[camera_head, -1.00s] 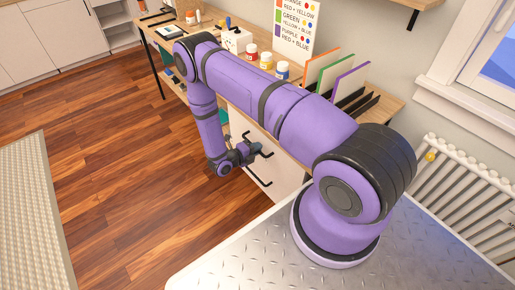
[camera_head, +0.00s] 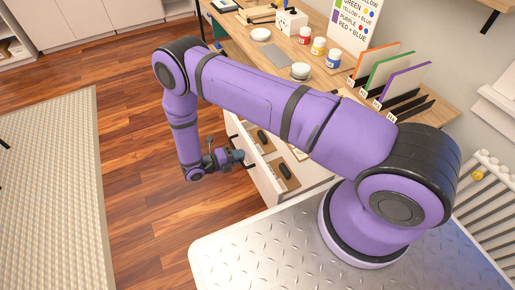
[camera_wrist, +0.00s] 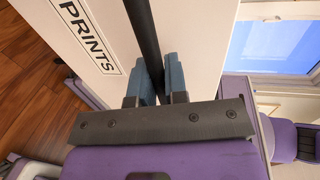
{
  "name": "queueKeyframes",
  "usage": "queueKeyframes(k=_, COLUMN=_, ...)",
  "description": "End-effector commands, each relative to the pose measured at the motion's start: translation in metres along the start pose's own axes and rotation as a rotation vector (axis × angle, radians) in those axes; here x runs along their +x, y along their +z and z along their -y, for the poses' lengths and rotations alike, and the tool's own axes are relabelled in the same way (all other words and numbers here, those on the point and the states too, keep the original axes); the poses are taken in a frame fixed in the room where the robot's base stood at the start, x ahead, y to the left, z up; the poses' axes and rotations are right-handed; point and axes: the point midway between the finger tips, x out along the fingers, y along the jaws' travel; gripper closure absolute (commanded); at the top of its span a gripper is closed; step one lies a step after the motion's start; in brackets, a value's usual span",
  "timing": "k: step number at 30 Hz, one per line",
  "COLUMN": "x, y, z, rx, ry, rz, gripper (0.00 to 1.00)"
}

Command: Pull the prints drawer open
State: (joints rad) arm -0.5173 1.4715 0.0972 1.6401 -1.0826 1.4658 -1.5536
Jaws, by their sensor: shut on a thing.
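The prints drawer (camera_wrist: 188,35) shows its white front with a black-framed "PRINTS" label (camera_wrist: 86,36) in the wrist view. Its dark bar handle (camera_wrist: 143,35) runs between the two blue-grey fingertips of my gripper (camera_wrist: 158,84), which is shut on it. In the head view, the drawer (camera_head: 266,183) stands pulled out from under the desk, its inside showing. Dark objects and light brown pieces lie in it. My gripper (camera_head: 240,157) is at the drawer's front; the fingers' grip is too small to see clearly there.
A radiator (camera_head: 492,185) stands at the right. Wooden floor (camera_head: 135,150) lies clear in front of the drawer, with a pale rug (camera_head: 55,170) farther left.

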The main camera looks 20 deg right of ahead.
Motion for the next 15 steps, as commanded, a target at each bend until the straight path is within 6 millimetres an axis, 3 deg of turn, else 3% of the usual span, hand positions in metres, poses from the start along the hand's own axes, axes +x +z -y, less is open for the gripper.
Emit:
queueKeyframes(k=6, x=-0.054, y=0.0, z=-0.012, rx=0.001, ry=0.002, rz=0.003, gripper=1.0)
queueKeyframes(k=15, x=-0.099, y=0.0, z=-0.021, rx=0.0, ry=0.001, rz=0.001, gripper=1.0)
